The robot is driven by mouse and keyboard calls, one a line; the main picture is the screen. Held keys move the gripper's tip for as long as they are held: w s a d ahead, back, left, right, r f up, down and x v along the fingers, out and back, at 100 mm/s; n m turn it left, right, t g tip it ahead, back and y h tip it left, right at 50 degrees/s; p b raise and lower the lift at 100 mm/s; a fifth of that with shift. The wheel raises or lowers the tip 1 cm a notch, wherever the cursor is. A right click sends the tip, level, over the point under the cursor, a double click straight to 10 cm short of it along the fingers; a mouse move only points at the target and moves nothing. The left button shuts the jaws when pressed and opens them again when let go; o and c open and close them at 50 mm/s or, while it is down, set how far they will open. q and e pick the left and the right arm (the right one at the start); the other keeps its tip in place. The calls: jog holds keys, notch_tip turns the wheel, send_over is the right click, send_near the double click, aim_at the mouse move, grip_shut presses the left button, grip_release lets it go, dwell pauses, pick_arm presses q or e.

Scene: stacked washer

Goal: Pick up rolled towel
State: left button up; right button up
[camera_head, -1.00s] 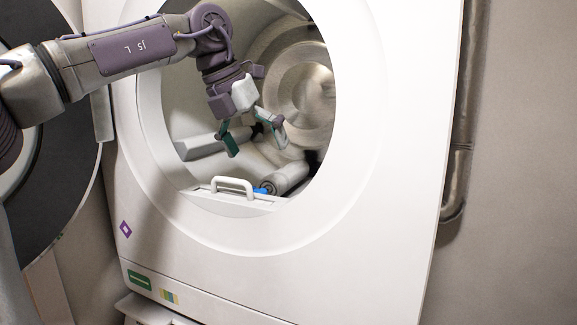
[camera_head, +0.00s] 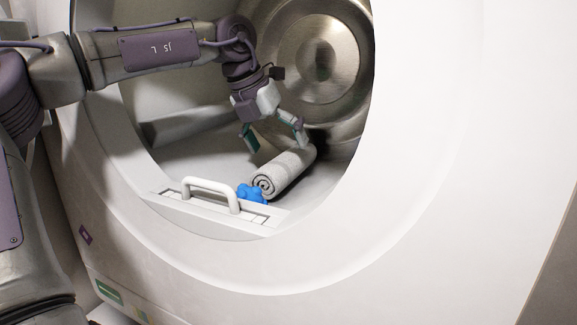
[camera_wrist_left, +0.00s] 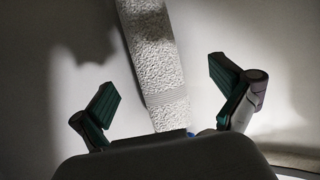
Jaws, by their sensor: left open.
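The rolled towel (camera_head: 284,174) is grey and lies on the floor of the washer opening, its spiral end toward the front. In the left wrist view the towel (camera_wrist_left: 153,55) runs lengthwise between the two fingers. My left gripper (camera_head: 275,139) is inside the opening, above and just behind the towel's near end. My right gripper is not in view.
A blue knobby object (camera_head: 251,193) lies against the towel's near end. A white handle (camera_head: 212,192) stands on the front ledge of the opening. The round rim (camera_head: 345,195) of the washer surrounds my arm. A metal drum (camera_head: 318,62) is behind.

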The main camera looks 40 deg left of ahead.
pick_arm(q)
jog(key=shift+w+f, duration=0.3)
jog(key=shift+f, duration=0.25)
jog(key=x, duration=0.2)
jog(key=p+x, duration=0.1)
jog(key=x, duration=0.1)
jog(key=shift+s+f+p, duration=0.2)
jog(key=shift+f+p, duration=0.05)
jog(key=shift+p, duration=0.05)
jog(key=shift+w+a+f, duration=0.1)
jog(key=shift+w+f, duration=0.1)
jog(key=shift+f, duration=0.05)
jog(key=shift+s+r, duration=0.1)
jog(key=shift+s, duration=0.05)
jog(key=c, duration=1.2)
jog(key=shift+c, duration=0.5)
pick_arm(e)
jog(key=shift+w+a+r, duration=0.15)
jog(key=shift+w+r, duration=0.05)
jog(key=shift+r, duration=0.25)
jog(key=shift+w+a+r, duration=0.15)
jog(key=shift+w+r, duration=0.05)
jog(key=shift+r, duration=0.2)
pick_arm(q)
jog(key=shift+r, duration=0.1)
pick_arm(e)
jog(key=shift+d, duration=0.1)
